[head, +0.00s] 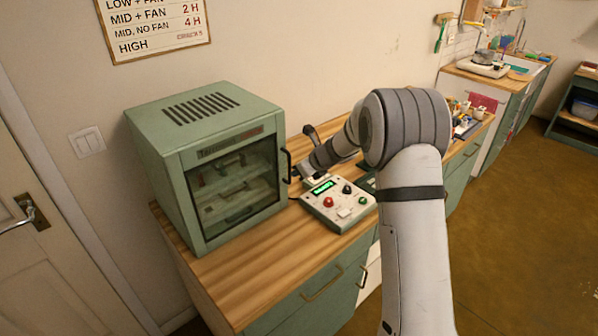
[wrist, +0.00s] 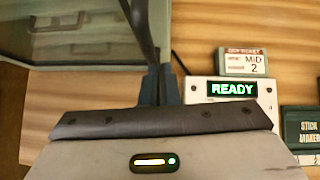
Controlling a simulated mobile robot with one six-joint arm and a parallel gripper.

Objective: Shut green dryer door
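The green dryer (head: 160,140) stands on the wooden counter at the left in the head view. Its glass-fronted door (head: 235,178) looks flush with the front, or nearly so; I cannot tell whether a small gap remains. The dark door handle (head: 286,166) is on the door's right edge, and it shows in the wrist view (wrist: 141,30). My gripper (wrist: 159,84) has its two blue-grey fingers close together, right by the lower part of the handle. Whether the fingers touch the handle is unclear. In the head view the fingertips are hard to make out beside the handle.
A control box (head: 338,203) with knobs and a green display stands right of the dryer; its display (wrist: 232,89) reads READY. A small ticket block (wrist: 243,62) and a dark green block (wrist: 302,128) are close by. Bare counter (head: 235,275) lies in front of the dryer.

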